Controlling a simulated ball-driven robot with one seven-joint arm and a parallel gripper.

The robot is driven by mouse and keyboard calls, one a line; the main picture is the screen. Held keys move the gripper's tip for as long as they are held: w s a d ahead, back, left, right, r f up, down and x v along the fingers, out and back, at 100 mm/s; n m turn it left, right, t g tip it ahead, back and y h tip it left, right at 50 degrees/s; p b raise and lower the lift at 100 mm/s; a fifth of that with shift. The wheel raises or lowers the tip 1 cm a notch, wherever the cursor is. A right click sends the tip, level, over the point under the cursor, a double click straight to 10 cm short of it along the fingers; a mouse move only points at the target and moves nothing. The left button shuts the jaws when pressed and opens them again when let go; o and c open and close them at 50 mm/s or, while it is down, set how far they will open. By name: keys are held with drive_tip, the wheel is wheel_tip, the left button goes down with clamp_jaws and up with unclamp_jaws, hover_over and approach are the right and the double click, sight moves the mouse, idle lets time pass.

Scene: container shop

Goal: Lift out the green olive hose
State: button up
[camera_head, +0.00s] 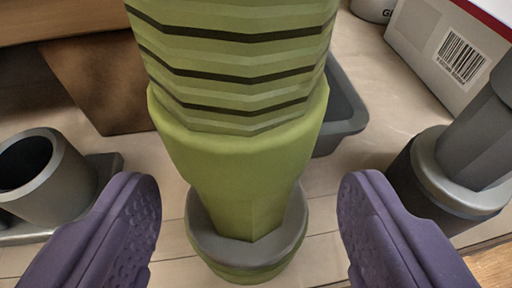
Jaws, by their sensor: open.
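The olive green hose (240,155) stands large in the middle of the head camera view, with dark ribbed grooves on its upper part. Its lower end narrows and meets a grey ring (285,225) with a green base below it. Its top is cut off by the frame edge. My gripper (250,220) is open, with one purple padded finger on the left and one on the right of the hose's lower end. Gaps show between both fingers and the hose, so neither appears to touch it.
A grey hollow cylinder (50,180) stands at the left on a grey base. A grey stepped part (455,165) stands close to the right finger. Behind are a dark grey tray (345,105), a white box with a barcode (440,45), and a brown panel (105,80).

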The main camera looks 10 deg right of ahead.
drive_tip(key=x, duration=0.2)
drive_tip(key=b+x, duration=0.1)
drive_tip(key=x, duration=0.2)
drive_tip(key=shift+w+a+r, duration=0.1)
drive_tip(key=shift+r, duration=0.15)
drive_tip(key=c, duration=1.2)
drive_tip(key=shift+r, duration=0.1)
